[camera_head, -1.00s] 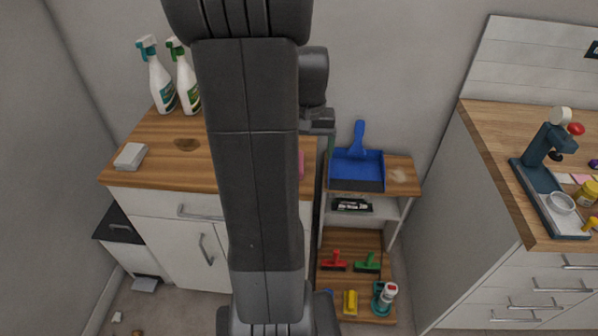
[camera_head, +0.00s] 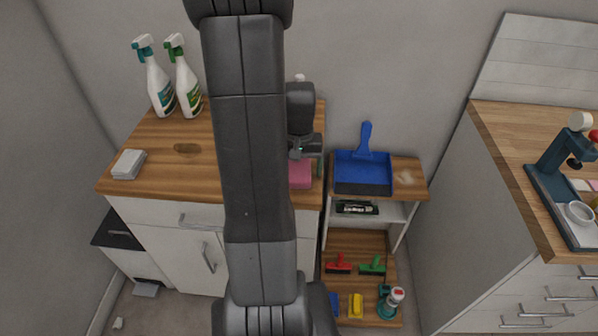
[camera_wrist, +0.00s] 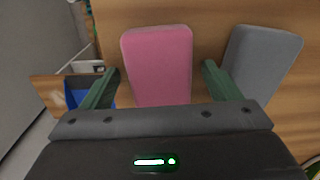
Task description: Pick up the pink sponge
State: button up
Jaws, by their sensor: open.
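The pink sponge (camera_head: 300,174) lies on the wooden counter top near its right end, partly hidden behind my arm in the head view. In the wrist view the pink sponge (camera_wrist: 158,62) lies flat between the two green fingers of my gripper (camera_wrist: 160,84). The fingers are apart, one toward each long side of the sponge, and the gripper is open and empty. I cannot tell whether the fingertips are down at the sponge's height. In the head view my gripper (camera_head: 308,160) is by the sponge, mostly hidden by my arm.
A grey sponge (camera_wrist: 263,62) lies close to the right finger in the wrist view. Two spray bottles (camera_head: 187,86) and a white sponge (camera_head: 129,164) stand on the counter (camera_head: 150,190). A blue dustpan (camera_head: 362,172) sits on the lower shelf unit to the right.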

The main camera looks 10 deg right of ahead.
jog(key=c, duration=1)
jog(key=shift+c, duration=0.2)
jog(key=shift+r, duration=0.15)
